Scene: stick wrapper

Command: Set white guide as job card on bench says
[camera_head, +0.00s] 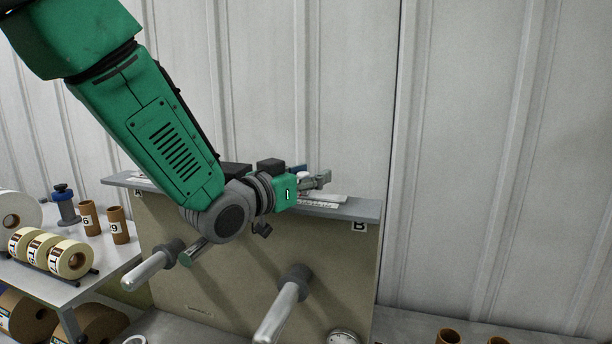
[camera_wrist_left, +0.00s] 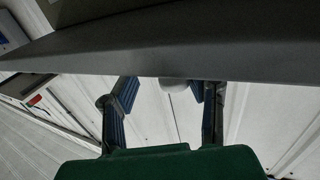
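My left gripper (camera_head: 318,182) is over the right half of a grey ledge on top of a beige panel, towards label B (camera_head: 359,226). In the left wrist view the two blue-padded fingers of the left gripper (camera_wrist_left: 165,92) stand apart. A small rounded whitish thing (camera_wrist_left: 175,85) shows between the fingertips, partly hidden behind a dark grey edge (camera_wrist_left: 150,48); I cannot tell whether it is the white guide. A white strip (camera_head: 335,199) lies on the ledge beside the gripper. I cannot make out a job card. My right gripper is out of view.
The beige panel (camera_head: 330,265) carries two metal rollers (camera_head: 283,310) (camera_head: 150,270) pointing outward. A side table (camera_head: 105,262) at left holds tape rolls (camera_head: 70,259), brown cores (camera_head: 118,225) and a blue-handled tool (camera_head: 66,205). A round dial (camera_head: 342,338) and more cores (camera_head: 448,338) sit below at right.

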